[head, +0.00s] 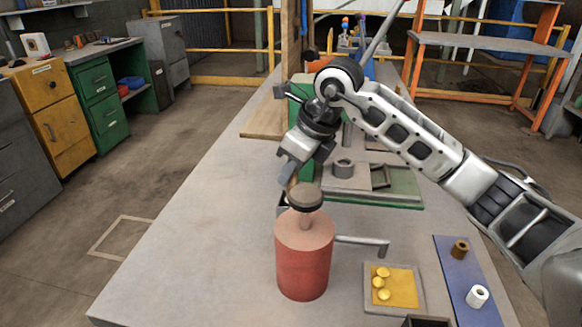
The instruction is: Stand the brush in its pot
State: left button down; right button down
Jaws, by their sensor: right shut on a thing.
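My right gripper (304,168) reaches in from the right, jaws pointing down, above the table and just behind a red canister (304,262). It is shut on a thin brown piece (292,184), which I take for the brush; the canister's dark knob and the jaws hide most of it. A dark rim (281,209) shows behind the canister, below the jaws. It may be the pot, but it is mostly hidden. I cannot tell whether the brush is inside it. My left gripper is out of view.
The canister stands close in front of the gripper. A grey rod (365,241), a tray with yellow pieces (420,309), a blue mat (490,314) and a green-edged board with a grey ring (343,167) lie to the right. The table's left part (190,250) is clear.

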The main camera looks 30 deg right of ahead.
jog(key=shift+f, duration=0.25)
dwell(0.3)
jog(key=c, duration=1.2)
grip_release()
jog(key=shift+r, duration=0.1)
jog(key=v, duration=1.5)
jog(key=shift+s+d+r, duration=0.15)
jog(key=shift+d+r, duration=0.05)
jog(key=shift+r, duration=0.15)
jog(key=shift+f, duration=0.1)
